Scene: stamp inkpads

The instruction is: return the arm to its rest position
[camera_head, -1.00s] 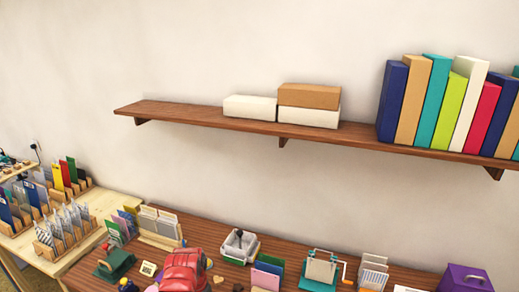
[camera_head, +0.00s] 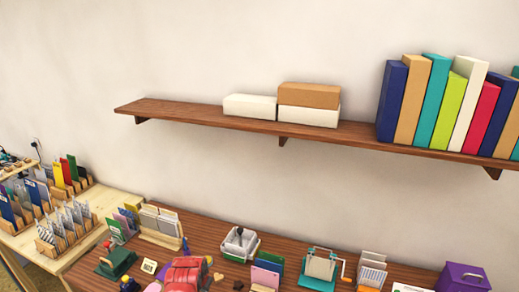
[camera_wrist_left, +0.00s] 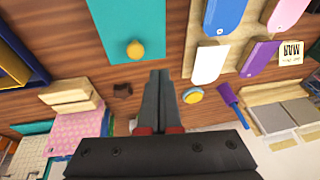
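My left gripper (camera_wrist_left: 158,78) shows in the left wrist view. Its two dark fingers are together, with nothing seen between them. They are over the brown wooden table (camera_wrist_left: 150,42), apart from the teal piece with a yellow knob (camera_wrist_left: 122,20) beyond them. In the head view a red, rounded part of my arm shows low at the left of centre, over the table's front; the fingers cannot be made out there. My right gripper is in neither view.
A wall shelf (camera_head: 200,113) with boxes and books is above. By the fingers are a yellow-topped piece (camera_wrist_left: 193,95) and purple brush (camera_wrist_left: 228,97).

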